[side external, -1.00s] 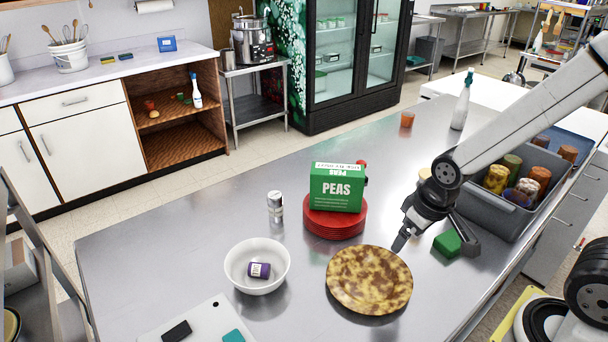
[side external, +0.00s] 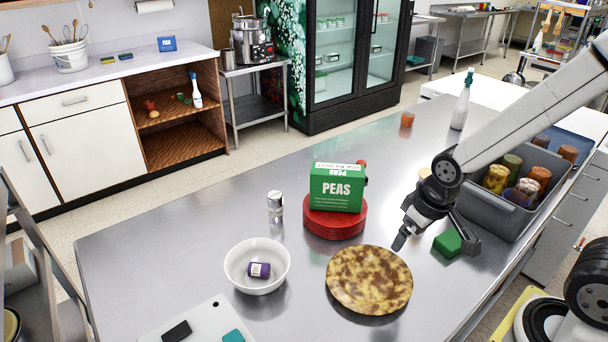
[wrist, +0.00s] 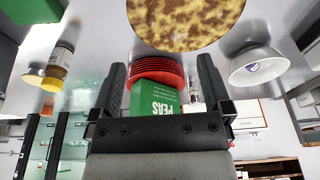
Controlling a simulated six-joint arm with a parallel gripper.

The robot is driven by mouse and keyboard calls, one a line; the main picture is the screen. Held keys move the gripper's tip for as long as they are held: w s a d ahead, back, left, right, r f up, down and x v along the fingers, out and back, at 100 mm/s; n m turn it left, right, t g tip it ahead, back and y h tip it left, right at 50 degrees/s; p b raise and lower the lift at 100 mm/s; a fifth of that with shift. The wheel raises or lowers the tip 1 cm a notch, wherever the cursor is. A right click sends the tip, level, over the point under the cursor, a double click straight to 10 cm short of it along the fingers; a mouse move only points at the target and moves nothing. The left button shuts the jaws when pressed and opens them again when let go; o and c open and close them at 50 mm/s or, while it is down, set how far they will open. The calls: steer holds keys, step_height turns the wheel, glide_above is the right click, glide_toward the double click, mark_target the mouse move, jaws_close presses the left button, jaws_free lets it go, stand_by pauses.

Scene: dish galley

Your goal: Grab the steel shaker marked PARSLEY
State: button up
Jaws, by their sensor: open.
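A small steel shaker (side external: 275,204) with a pale label stands upright on the steel table, left of the red plates; its lettering is too small to read. My gripper (side external: 399,243) is near the right edge of the brown mottled plate, well to the right of the shaker and apart from it. In the wrist view my gripper (wrist: 162,72) has its two fingers spread with nothing held between them. The green PEAS box (wrist: 156,100) and red plates (wrist: 158,70) show beyond the fingers there.
The PEAS box (side external: 337,188) sits on stacked red plates (side external: 334,228) between shaker and gripper. The mottled plate (side external: 369,281) and a white bowl (side external: 238,278) holding a purple-labelled jar (side external: 259,270) lie in front. A green block (side external: 448,243) and grey bin (side external: 516,226) stand right.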

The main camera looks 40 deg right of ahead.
steer(key=shift+w+v, duration=0.5)
steer(key=shift+v, duration=1.8)
steer(key=w+d+n+t+h, duration=0.2)
steer(key=w+d+n+h, duration=0.25)
steer(key=w+n, duration=0.6)
steer(key=n+t+y, duration=0.3)
steer(key=n+t, duration=0.6)
steer(key=n, duration=1.6)
glide_above(278, 207)
steer(key=s+a, duration=0.1)
steer(key=s, duration=0.4)
steer(key=shift+m, duration=0.35)
steer(key=f, duration=1.2)
steer(key=shift+s+d+f, duration=0.1)
steer(key=shift+d+f, duration=0.1)
steer(key=shift+f, duration=0.5)
steer(key=shift+x, duration=1.3)
